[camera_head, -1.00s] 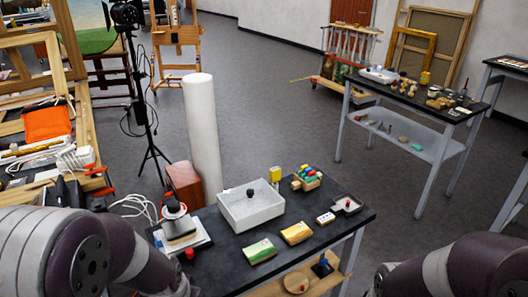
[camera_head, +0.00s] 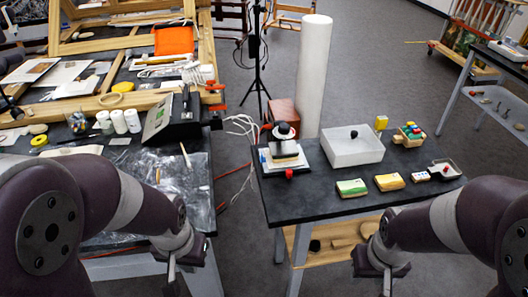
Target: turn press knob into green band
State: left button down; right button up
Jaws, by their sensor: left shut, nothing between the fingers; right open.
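A small press (camera_head: 283,152) stands on a white base at the left end of the black table, with a dark round knob (camera_head: 282,130) on top. A red part (camera_head: 289,173) shows at its front. I cannot make out a green band on it. My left gripper (camera_head: 172,274) is shut and empty, low in front of the left workbench and well apart from the press. My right gripper (camera_head: 386,278) is open and empty, low in front of the black table, to the right of the press and not touching it.
The black table (camera_head: 318,205) also bears a white box (camera_head: 352,152), a green-and-white block (camera_head: 351,187), a yellow block (camera_head: 389,182) and a small tray (camera_head: 445,171). A cluttered workbench (camera_head: 133,190) stands left, with floor between. A white column (camera_head: 313,75) rises behind the table.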

aim_at(284, 128)
jog(key=i+l+z, duration=0.2)
jog(key=i, duration=0.3)
jog(key=i+l+z, duration=0.15)
jog(key=i, duration=0.35)
jog(key=l, duration=0.15)
